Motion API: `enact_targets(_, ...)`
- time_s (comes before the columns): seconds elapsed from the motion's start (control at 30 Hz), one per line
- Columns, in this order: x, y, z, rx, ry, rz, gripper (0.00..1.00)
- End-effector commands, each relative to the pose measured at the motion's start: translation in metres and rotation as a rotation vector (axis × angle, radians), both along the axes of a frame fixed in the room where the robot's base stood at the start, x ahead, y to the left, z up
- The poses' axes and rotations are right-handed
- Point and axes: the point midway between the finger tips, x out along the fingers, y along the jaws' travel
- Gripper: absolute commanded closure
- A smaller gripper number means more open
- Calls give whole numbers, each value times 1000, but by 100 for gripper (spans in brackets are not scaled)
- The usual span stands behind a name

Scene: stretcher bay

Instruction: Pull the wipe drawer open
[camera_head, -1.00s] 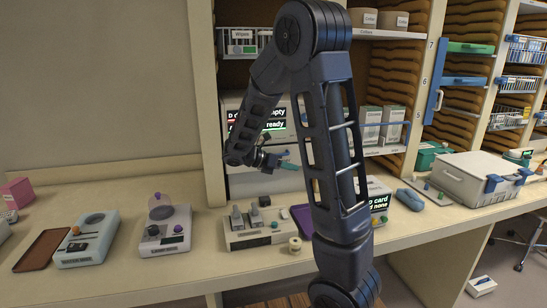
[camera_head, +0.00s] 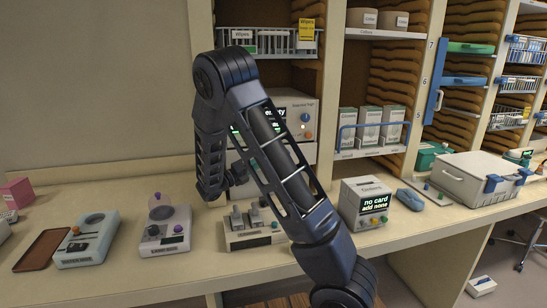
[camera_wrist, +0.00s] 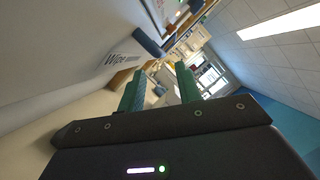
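A pale front lettered "Wipe" (camera_wrist: 108,68) fills the left of the wrist view; the rest of its lettering is too slanted to read. A blue bar-like handle (camera_wrist: 148,42) sticks out from it, beyond my fingertips. My gripper (camera_wrist: 160,80) has two green fingers spread apart with nothing held between them, and they appear clear of the handle. In the head view a pale machine with a green-lettered display (camera_head: 290,105) stands on the shelf, partly hidden by my arm. Its lower front and my fingertips are hidden there. I cannot tell whether the drawer is shut.
A wire basket labelled "Wipes" (camera_head: 270,42) sits on the shelf above. A card device (camera_head: 365,203) and a switch box (camera_head: 250,228) stand on the counter (camera_head: 130,275). Boxes behind a blue rail (camera_head: 370,130) stand to the right.

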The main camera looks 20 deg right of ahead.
Motion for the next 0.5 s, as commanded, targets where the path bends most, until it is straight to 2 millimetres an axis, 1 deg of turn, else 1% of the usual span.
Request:
enact_targets(0.03, 2, -9, 2, 1, 0, -3, 66)
enact_targets(0.1, 7, -20, 5, 2, -1, -4, 66)
enact_targets(0.3, 18, -51, 11, 1, 0, -4, 66)
enact_targets(0.5, 25, -72, 16, 2, -1, -2, 66)
